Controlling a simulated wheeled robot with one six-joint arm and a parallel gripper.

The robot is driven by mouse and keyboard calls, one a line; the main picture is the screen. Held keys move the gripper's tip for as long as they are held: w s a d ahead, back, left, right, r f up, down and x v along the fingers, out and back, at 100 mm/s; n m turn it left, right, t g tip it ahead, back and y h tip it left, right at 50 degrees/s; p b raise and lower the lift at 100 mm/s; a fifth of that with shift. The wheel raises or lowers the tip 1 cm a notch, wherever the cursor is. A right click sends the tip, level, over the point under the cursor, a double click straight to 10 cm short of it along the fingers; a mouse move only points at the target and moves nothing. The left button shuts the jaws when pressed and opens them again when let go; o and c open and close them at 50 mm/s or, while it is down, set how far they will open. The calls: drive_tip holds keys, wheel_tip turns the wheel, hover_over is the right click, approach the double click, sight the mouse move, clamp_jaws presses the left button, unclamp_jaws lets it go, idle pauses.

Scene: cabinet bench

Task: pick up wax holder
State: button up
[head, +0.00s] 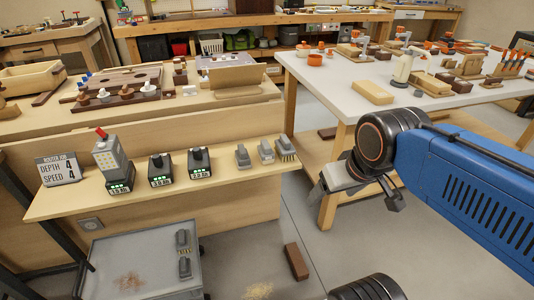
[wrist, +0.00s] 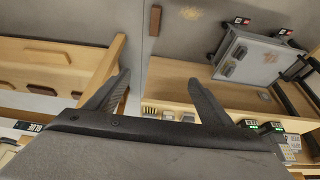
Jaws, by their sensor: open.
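I cannot tell for certain which thing is the wax holder; no label for it is readable. Small grey-topped pieces stand at the right end of the narrow wooden shelf in the head view: a grey block (head: 243,156), a second one (head: 266,151) and a bristled brush (head: 286,149). My gripper (head: 345,180) hangs in the air to the right of that shelf, beside the white table. In the wrist view my gripper (wrist: 155,92) has its two dark fingers spread apart with nothing between them. It touches none of the small pieces.
The wooden shelf (head: 210,182) also holds battery chargers (head: 160,180) and a depth-and-speed sign (head: 58,169). A grey cart (head: 145,255) stands below it. The white table (head: 335,85) with wooden blocks and orange pieces is at right. A brown block (head: 296,262) lies on the floor.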

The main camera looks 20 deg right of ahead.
drive_tip(key=shift+o, duration=0.4)
wheel_tip(320, 180, up, 8)
drive_tip(key=m+g, duration=0.5)
drive_tip(key=m, duration=1.3)
hover_over(266, 144)
wheel_tip(266, 144, down, 12)
drive_tip(key=shift+d+r, duration=0.1)
drive_tip(key=shift+d, duration=0.05)
drive_tip(key=shift+w+a+f, duration=0.1)
drive_tip(key=shift+f, duration=1.25)
drive_tip(key=shift+a+f, duration=0.1)
drive_tip(key=shift+f, duration=1.25)
drive_tip(key=c, duration=1.4)
drive_tip(key=shift+o, duration=0.2)
drive_tip(key=shift+r, duration=0.1)
wheel_tip(266, 144, up, 10)
drive_tip(key=shift+f, duration=0.1)
